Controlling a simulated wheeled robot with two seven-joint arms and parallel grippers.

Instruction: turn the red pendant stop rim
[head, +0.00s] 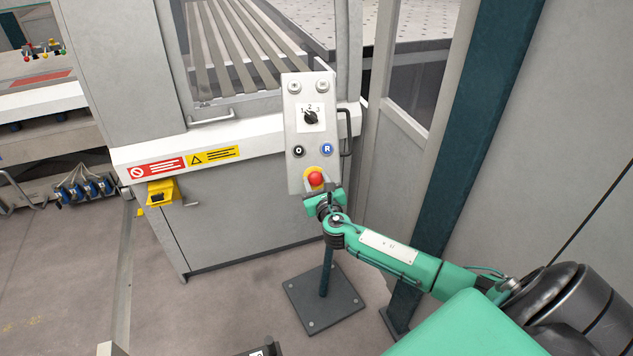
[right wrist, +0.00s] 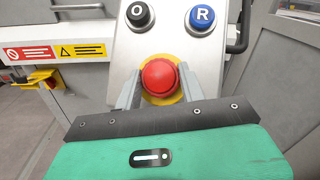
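The red pendant stop (head: 315,179) is a round red knob on a yellow disc at the bottom of a grey pendant panel (head: 295,125). It also shows in the right wrist view (right wrist: 160,77), large and central. My right gripper (head: 316,187) is at the panel's lower end, and in the right wrist view its two grey fingers (right wrist: 160,88) stand apart on the left and right of the red knob. A gap shows between the knob and each finger, so it looks open around the knob. My left gripper is not in view.
Above the stop sit a black O button (head: 298,151), a blue R button (head: 327,148) and a rotary selector (head: 310,117). The panel stands on a post with a square floor plate (head: 324,298). A dark teal column (head: 465,115) rises to the right. Open floor lies at left.

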